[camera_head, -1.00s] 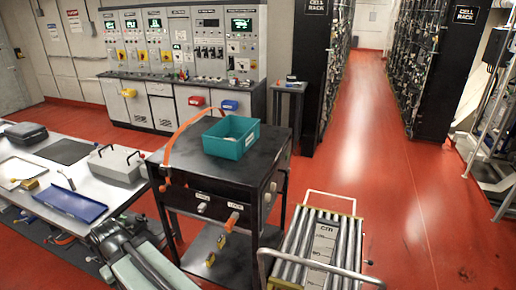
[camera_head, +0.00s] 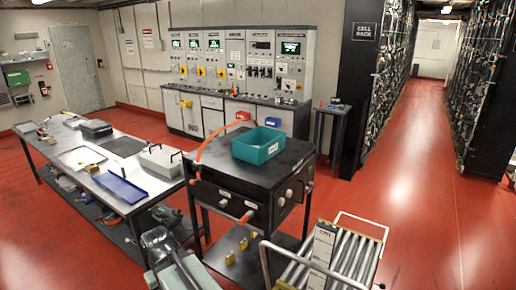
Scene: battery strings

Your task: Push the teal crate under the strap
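The teal crate (camera_head: 258,146) is an open-topped box on the black top of a cart (camera_head: 226,179) in the middle of the head view. An orange strap (camera_head: 207,140) rises in a curve at the left side of the cart top. My arm (camera_head: 182,272) shows at the bottom left. Its dark end, my gripper (camera_head: 166,214), is left of the cart and away from the crate. The fingers cannot be made out.
A long workbench (camera_head: 119,169) with a blue tray (camera_head: 122,188) and a grey case (camera_head: 160,160) stands at the left. A roller trolley (camera_head: 345,255) is at the lower right. Control cabinets (camera_head: 240,65) line the back. The red floor (camera_head: 425,215) at the right is clear.

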